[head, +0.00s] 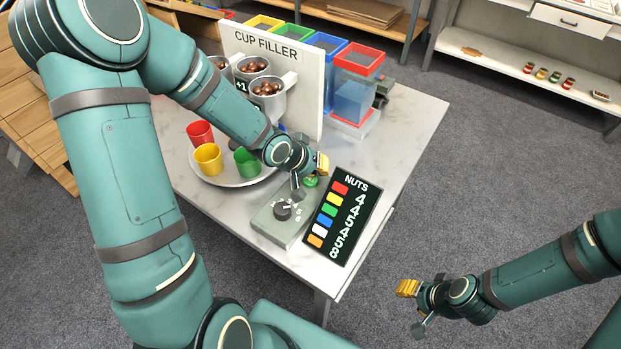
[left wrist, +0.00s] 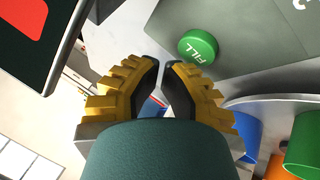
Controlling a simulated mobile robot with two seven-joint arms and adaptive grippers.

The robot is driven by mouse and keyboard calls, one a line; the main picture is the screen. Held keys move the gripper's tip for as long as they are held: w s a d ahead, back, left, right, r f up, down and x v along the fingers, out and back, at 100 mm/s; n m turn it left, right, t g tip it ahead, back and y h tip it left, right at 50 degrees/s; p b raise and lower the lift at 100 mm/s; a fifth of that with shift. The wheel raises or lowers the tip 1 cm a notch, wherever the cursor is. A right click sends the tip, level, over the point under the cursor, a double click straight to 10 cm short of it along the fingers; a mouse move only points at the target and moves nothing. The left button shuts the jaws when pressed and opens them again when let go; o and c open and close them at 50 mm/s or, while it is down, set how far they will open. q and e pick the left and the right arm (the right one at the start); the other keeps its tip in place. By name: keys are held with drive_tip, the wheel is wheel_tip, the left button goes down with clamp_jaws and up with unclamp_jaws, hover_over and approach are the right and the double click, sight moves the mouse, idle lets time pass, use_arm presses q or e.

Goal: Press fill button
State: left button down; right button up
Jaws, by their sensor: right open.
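The green fill button (head: 311,181) sits on the grey control box (head: 268,226) at the front of the table. It also shows in the left wrist view, where the round green button (left wrist: 198,47) is marked FILL. My left gripper (head: 309,176) is over the box beside the button, and its wrist partly covers this area. In the left wrist view the fingertips (left wrist: 162,63) are close together with nothing between them, and the button lies apart from them, up and to the right. My right gripper (head: 413,307) is open and empty, away from the table at the lower right.
The dark NUTS board (head: 345,215) stands right beside the box. A numbered dial (head: 282,212) is on the box. A plate (head: 232,180) with coloured cups lies behind it. The white cup filler panel (head: 272,78) stands farther back.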

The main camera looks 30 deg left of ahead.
sight(317, 179)
use_arm(q)
drive_tip(key=shift+f, duration=0.1)
drive_tip(key=shift+f, duration=0.35)
drive_tip(key=shift+f, duration=0.4)
idle(0.8)
drive_tip(key=shift+r, duration=0.1)
drive_tip(key=shift+r+p, duration=0.75)
drive_tip(key=shift+p, duration=0.05)
wheel_tip(317, 179, up, 5)
drive_tip(key=p, duration=0.4)
drive_tip(key=shift+r+p, duration=0.1)
drive_tip(key=shift+p, duration=0.25)
